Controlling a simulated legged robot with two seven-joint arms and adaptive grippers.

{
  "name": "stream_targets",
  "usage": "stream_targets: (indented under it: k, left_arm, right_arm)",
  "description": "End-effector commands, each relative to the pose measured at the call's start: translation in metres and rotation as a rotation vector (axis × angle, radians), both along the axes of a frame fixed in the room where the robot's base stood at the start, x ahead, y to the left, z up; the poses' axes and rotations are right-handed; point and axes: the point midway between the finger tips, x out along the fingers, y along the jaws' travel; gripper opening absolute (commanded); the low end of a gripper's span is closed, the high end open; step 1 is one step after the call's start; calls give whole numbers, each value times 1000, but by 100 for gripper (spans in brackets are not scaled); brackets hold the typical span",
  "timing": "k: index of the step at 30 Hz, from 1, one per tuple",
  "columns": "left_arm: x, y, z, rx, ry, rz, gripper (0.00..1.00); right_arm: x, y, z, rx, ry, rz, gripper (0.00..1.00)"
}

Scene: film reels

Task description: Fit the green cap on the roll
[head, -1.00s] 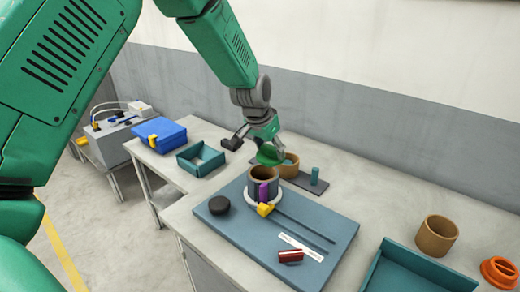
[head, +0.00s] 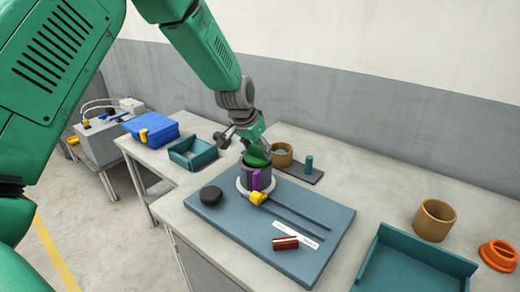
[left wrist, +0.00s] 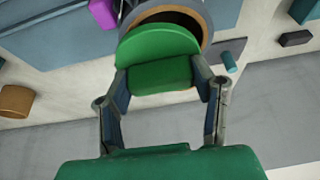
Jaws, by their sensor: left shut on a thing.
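The green cap (head: 257,157) is held by my left gripper (head: 256,150) at the top of the roll (head: 251,177). In the left wrist view the cap (left wrist: 160,58) sits between the fingers of my left gripper (left wrist: 165,85), which are shut on it. The roll (left wrist: 178,14) shows beyond the cap there, and part of its dark opening is uncovered, so the cap looks offset or tilted. The roll stands upright in a white ring on the blue-grey board (head: 215,215), with a purple block (head: 257,180) against its side. My right gripper is not in view.
A yellow block (head: 258,198), a black disc (head: 211,195) and a red piece (head: 285,243) lie on the board. A brown ring (head: 282,158) and a teal peg (head: 309,165) stand behind. A brown tube (head: 434,220), an orange part (head: 499,255) and a teal tray (head: 415,262) are at right.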

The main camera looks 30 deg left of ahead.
Motion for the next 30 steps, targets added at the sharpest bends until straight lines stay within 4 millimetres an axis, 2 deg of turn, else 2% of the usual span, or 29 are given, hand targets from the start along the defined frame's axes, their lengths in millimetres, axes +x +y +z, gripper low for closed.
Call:
stream_targets:
  k: [30]
  left_arm:
    - [1, 8, 2, 4, -2, 2, 6]
  right_arm:
    - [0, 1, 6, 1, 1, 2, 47]
